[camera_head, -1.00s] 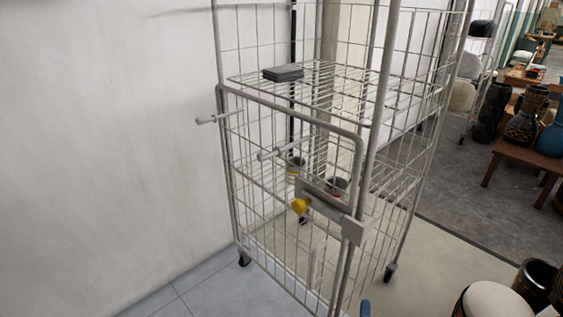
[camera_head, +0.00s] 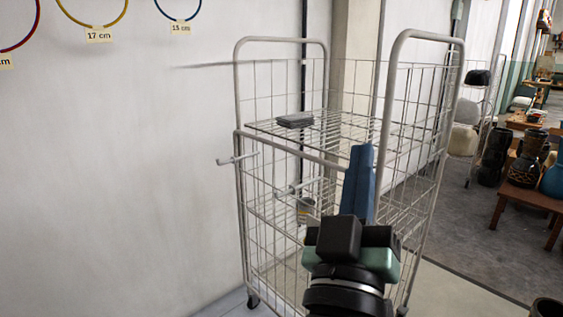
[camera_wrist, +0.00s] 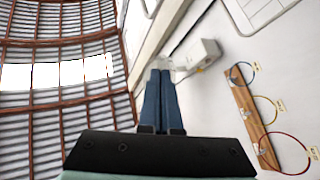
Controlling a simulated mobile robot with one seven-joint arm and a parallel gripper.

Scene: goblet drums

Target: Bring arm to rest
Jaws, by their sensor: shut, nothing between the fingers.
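My gripper (camera_head: 362,150) shows in the head view with its blue fingers pointing up, in front of the right part of a wire roll cage. In the wrist view its two blue fingers (camera_wrist: 160,75) lie side by side, shut, with nothing between them. The fingers stand out against the ceiling and wall in that view. My gripper hides part of the cage's lower front.
The wire roll cage (camera_head: 240,165) stands by the white wall, with a dark grey box (camera_head: 295,120) on its upper shelf and a can (camera_head: 305,209) lower down. Coloured rings (camera_head: 180,8) hang on the wall. Drums (camera_head: 533,150) stand on a table at the right.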

